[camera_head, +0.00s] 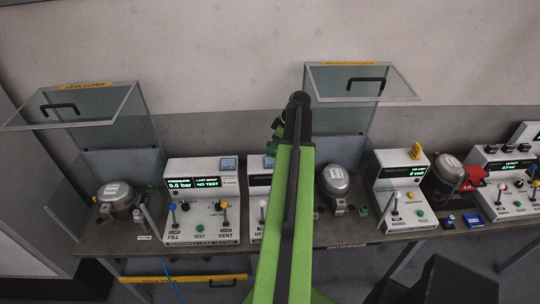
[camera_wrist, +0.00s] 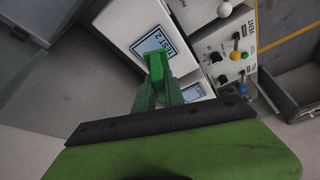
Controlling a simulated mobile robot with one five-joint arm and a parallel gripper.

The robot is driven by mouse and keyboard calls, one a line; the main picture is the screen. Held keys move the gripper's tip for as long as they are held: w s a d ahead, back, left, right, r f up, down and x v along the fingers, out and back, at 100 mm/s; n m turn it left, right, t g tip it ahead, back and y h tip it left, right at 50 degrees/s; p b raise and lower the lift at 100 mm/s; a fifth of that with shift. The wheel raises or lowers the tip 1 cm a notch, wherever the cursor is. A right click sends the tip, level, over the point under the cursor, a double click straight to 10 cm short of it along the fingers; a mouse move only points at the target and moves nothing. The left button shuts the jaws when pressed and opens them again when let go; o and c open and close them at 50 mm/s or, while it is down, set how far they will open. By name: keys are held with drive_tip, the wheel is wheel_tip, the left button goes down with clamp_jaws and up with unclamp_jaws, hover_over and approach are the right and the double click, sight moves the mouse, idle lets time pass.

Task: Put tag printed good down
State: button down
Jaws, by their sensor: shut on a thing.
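My gripper (camera_wrist: 157,85) is shut on a small bright green piece, which I take to be the tag (camera_wrist: 157,64); any print on it cannot be read. In the wrist view the tag stands out past the fingertips, in front of a white box top with a blue-framed label reading TEST 2 (camera_wrist: 150,42). I cannot tell whether the tag touches that surface. In the head view my arm reaches up over the bench and hides most of the gripper and the tag.
The leak tester (camera_head: 201,208) stands left on the bench (camera_head: 345,236). Another tester (camera_head: 398,190) stands right of my arm. Compressors (camera_head: 116,196) (camera_head: 334,181) sit under raised clear covers (camera_head: 82,101) (camera_head: 358,83). Levers stand up from the panels.

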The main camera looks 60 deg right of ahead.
drive_tip(key=shift+w+a, duration=0.1)
drive_tip(key=shift+w+f, duration=0.15)
drive_tip(key=shift+f, duration=0.2)
wheel_tip(320, 180, down, 3)
drive_tip(key=b, duration=0.3)
drive_tip(key=shift+f+b, duration=0.35)
drive_tip(key=shift+b, duration=0.25)
drive_tip(key=shift+w+r, duration=0.2)
drive_tip(key=shift+f, duration=0.15)
drive_tip(key=c, duration=1.4)
unclamp_jaws()
drive_tip(key=shift+s, duration=0.1)
